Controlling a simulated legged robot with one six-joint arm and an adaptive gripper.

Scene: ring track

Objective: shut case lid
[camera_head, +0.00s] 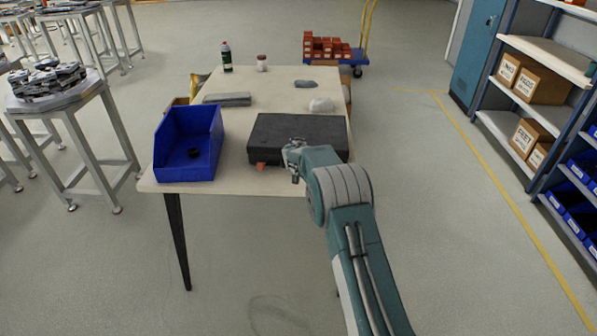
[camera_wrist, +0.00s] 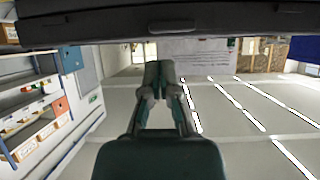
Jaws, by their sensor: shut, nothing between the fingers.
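A black case (camera_head: 268,128) lies on the pale table, and its lid looks down and flat in the head view. Whether a thin gap is left at the front seam cannot be told. In the wrist view the dark side of the case (camera_wrist: 110,34) runs across the top of the picture. The gripper's fingers (camera_wrist: 153,72) are together and empty, close to the case; contact cannot be told.
A blue bin (camera_head: 187,168) holding a dark round thing stands left of the case. A small orange-red piece (camera_head: 261,166) shows at the case's front. Grey and white lumps, a bottle (camera_head: 227,58) and a jar (camera_head: 262,63) stand farther back. Floor right of the table is clear.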

